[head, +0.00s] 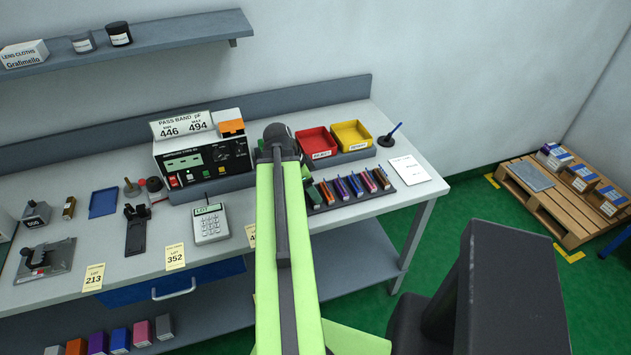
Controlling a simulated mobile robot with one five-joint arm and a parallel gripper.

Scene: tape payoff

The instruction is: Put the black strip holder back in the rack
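The rack (405,207) is a dark tray at the right front of the bench, holding a row of several slim strip holders (356,187) with coloured tops. I cannot make out a black strip holder for certain. A long black object (136,234) with a raised, clip-like top lies on the left part of the bench, and I cannot tell what it is. My green arm rises through the middle and covers part of the bench and the rack's left end.
Red (318,157) and yellow (352,148) bins stand behind the rack. A white sheet (410,170) lies to its right. Lot tags (175,257) line the front edge. A pallet (545,205) with boxes is at right.

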